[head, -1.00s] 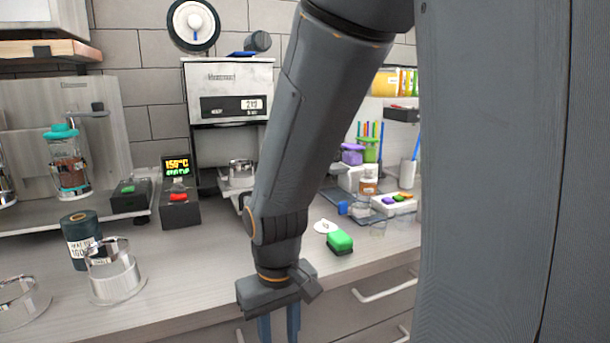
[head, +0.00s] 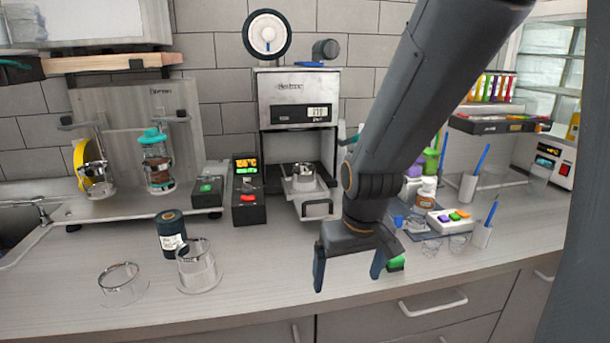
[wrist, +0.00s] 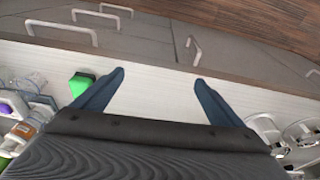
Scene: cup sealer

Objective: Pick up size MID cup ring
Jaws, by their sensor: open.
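Two clear, ring-like cup pieces stand on the counter at the left of the head view. One is a low, wide ring (head: 122,288); the other is a taller ring (head: 198,270) beside the dark spool. I cannot read a size on either, so I cannot tell which is MID. My gripper (head: 348,282) is open and empty, fingers pointing down at the counter's front edge, well right of both rings. In the wrist view my gripper (wrist: 159,78) has its fingers apart with bare counter between them. Clear ring-like pieces (wrist: 300,131) show at that view's right edge.
A dark spool (head: 171,232) stands behind the taller ring. The sealing machine (head: 294,98) stands at the back, with a metal cup (head: 303,178) in it. A green block (head: 396,263) lies partly behind my gripper. The front counter between rings and gripper is clear.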

